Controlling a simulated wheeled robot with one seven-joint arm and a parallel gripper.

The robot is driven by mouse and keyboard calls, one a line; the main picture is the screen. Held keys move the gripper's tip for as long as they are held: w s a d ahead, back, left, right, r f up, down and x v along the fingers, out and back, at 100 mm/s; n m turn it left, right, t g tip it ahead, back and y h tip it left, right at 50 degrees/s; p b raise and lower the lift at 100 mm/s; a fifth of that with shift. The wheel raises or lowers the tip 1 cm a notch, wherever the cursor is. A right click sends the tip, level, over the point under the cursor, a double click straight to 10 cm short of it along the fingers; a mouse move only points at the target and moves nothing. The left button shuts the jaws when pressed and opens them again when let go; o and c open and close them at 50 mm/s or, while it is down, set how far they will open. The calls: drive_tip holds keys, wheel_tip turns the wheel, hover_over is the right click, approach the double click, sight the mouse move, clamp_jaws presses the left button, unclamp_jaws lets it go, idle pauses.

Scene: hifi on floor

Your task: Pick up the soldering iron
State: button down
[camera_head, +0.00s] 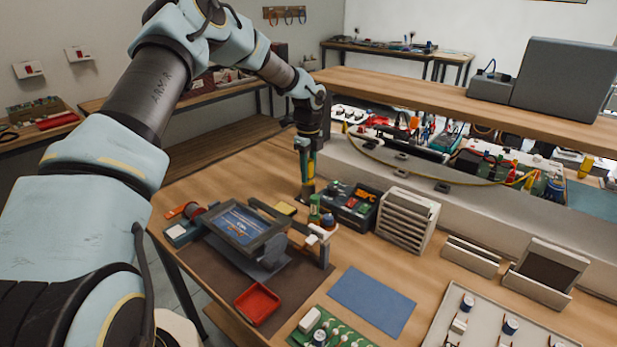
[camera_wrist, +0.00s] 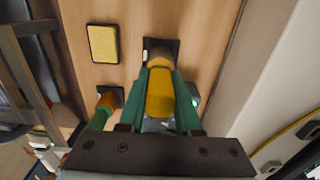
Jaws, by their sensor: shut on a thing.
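The soldering iron appears to be the yellow-handled tool (camera_wrist: 160,92) in the middle of the wrist view. It also shows upright below my arm in the head view (camera_head: 310,168). My gripper (camera_wrist: 160,72) points down with its green fingers on both sides of the yellow handle, shut on it. In the head view my gripper (camera_head: 307,160) is at the back of the bench, left of the dark parts tray. A black square base (camera_wrist: 161,48) lies past the handle. The tip is hidden, and I cannot tell whether the tool is clear of the base.
A framed screen (camera_head: 240,222) stands in front, the dark parts tray (camera_head: 352,205) to the right. A pale ledge (camera_wrist: 275,75) runs along the right.

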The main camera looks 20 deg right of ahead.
drive_tip(key=shift+r, duration=0.1)
wheel_tip(320, 180, up, 9)
drive_tip(key=b, duration=0.3)
drive_tip(key=shift+r, duration=0.4)
